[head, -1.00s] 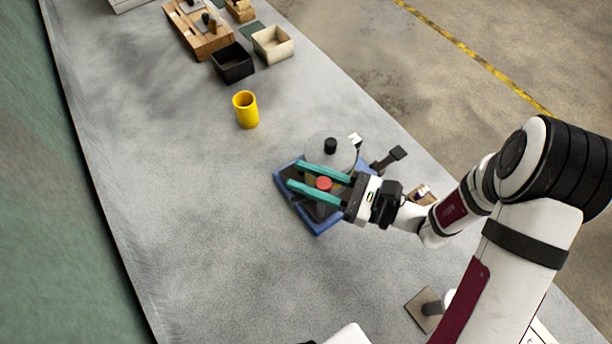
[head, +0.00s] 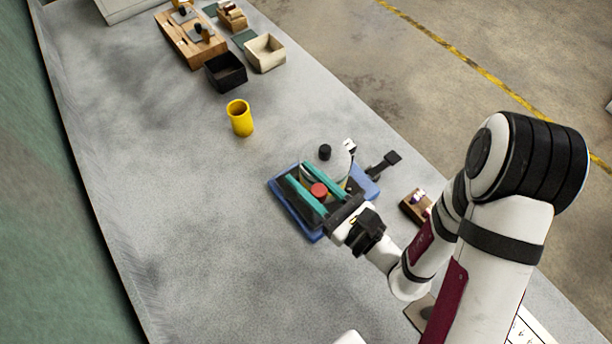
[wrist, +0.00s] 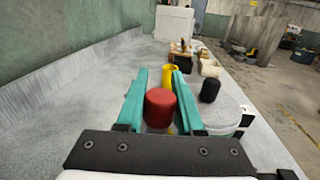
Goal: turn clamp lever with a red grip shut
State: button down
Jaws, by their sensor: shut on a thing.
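The red grip (head: 319,190) of the clamp lever stands between the two teal fingers of my gripper (head: 297,172). The fingers are shut on it, with their tips reaching past it. In the wrist view the red grip (wrist: 160,108) is a round red cylinder between the fingers. A round grey lid with a black knob (head: 325,152) is just beyond the fingers, above a blue base (head: 310,236). The lever's arm and pivot are mostly hidden by the fingers and grip, so I cannot tell how far it is turned.
A black paddle-ended handle (head: 385,163) sticks out right of the blue base. A yellow cup (head: 240,118), black bin (head: 226,72) and cream bin (head: 265,54) stand farther up the table. A small wooden block (head: 414,206) lies to the right. The table left of the base is clear.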

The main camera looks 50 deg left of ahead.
jog(key=c, duration=0.5)
grip_release()
jog(key=shift+c, duration=0.2)
jog(key=shift+g, duration=0.4)
